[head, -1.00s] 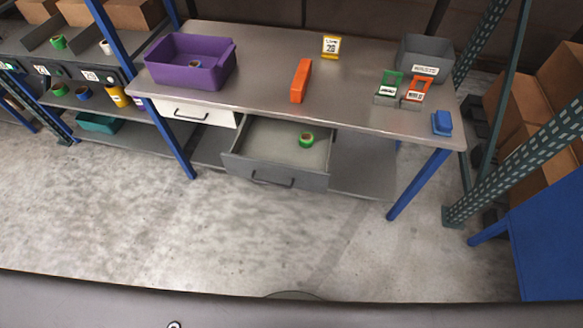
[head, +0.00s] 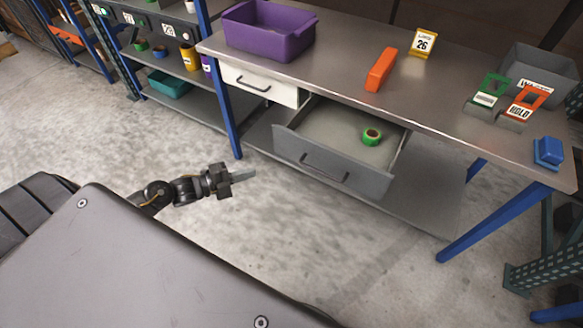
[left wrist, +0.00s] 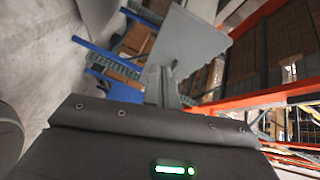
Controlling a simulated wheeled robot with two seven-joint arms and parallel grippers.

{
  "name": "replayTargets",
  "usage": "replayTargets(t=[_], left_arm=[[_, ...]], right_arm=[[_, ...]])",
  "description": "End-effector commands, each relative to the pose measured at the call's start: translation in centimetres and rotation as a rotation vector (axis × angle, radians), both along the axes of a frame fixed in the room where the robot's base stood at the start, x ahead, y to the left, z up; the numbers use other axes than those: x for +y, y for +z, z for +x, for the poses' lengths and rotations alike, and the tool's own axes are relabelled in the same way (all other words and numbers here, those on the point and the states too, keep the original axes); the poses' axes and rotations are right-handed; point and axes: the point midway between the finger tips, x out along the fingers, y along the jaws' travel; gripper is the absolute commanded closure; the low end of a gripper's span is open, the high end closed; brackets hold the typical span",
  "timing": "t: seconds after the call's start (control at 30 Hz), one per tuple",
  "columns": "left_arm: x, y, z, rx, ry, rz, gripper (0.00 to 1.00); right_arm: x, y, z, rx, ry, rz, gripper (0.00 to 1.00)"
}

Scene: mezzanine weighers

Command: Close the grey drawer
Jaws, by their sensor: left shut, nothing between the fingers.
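The grey drawer (head: 335,160) under the metal workbench is pulled out, with a dark handle (head: 325,166) on its front. A green roll of tape (head: 372,136) lies inside it. My left gripper (head: 246,175) is shut and empty, in front of the bench and to the left of the drawer front, apart from it. In the left wrist view the shut fingers (left wrist: 160,85) point toward a grey panel, probably the drawer front. My right gripper is not in view.
A white drawer (head: 262,84) sits shut beside the grey one. The workbench (head: 340,55) carries a purple bin (head: 268,32), an orange block (head: 381,70), card stands and a grey bin (head: 540,72). Blue bench legs (head: 505,222) stand at the sides. The floor in front is clear.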

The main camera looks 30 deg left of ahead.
Motion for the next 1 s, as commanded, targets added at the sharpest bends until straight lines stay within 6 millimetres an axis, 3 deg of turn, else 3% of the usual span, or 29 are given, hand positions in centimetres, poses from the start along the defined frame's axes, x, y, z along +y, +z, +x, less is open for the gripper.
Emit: replayTargets(t=[0.03, 0.1, 0.23, 0.57, 0.9, 1.0], left_arm=[[-0.7, 1.1, 0.0, -0.08, -0.07, 0.03, 1.0], [-1.6, 3.2, -0.3, -0.167, -0.14, 0.06, 1.0], [-2.4, 5.1, -0.7, -0.237, -0.198, 0.082, 1.0], [-4.2, 5.6, 0.8, -0.245, -0.198, 0.081, 1.0], [-9.5, 5.5, 5.5, -0.242, -0.196, 0.08, 1.0], [-10.1, 5.5, 6.9, -0.242, -0.195, 0.082, 1.0]], right_arm=[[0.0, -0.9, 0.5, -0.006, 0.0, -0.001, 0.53], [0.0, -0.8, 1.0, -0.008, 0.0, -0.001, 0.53], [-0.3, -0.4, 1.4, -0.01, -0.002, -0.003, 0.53], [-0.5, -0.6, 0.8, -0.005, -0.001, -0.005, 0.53], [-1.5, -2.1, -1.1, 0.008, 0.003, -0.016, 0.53], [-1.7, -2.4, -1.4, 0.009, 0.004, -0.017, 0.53]])
